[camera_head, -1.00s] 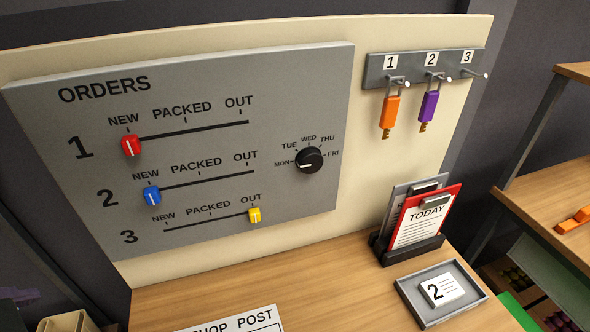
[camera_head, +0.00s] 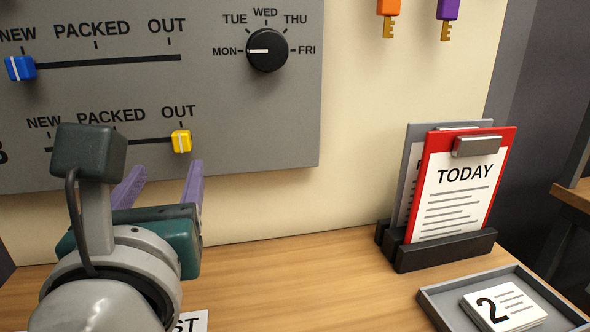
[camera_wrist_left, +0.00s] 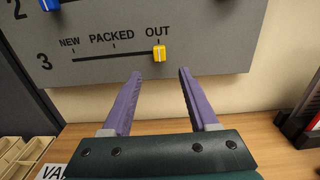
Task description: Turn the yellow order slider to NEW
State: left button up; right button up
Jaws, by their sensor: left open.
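The yellow slider (camera_head: 181,141) sits at OUT, the right end of the lowest track, row 3, on the grey orders board (camera_head: 270,125). The NEW mark is at the left end of that track. My left gripper (camera_head: 162,172) is open and empty in front of the board, just below the track, with its purple fingers pointing at the board. In the left wrist view the yellow slider (camera_wrist_left: 159,53) shows beyond and above the fingertips, roughly between them and apart from them. My left wrist hides part of row 3 near NEW in the head view. My right gripper is not in view.
The blue slider (camera_head: 20,68) is at NEW on the row above. A black day dial (camera_head: 267,49) points to MON. Clipboards (camera_head: 460,185) stand in a black holder on the desk (camera_head: 320,275). A grey tray (camera_head: 440,310) holds a card marked 2.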

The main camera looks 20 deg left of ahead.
aim_at(181, 142)
pick_arm(q)
jog(key=x, duration=0.9)
jog(key=shift+w+a, duration=0.25)
jog(key=shift+w, duration=0.1)
jog(key=shift+c, duration=0.2)
grip_shut()
dwell(0.7)
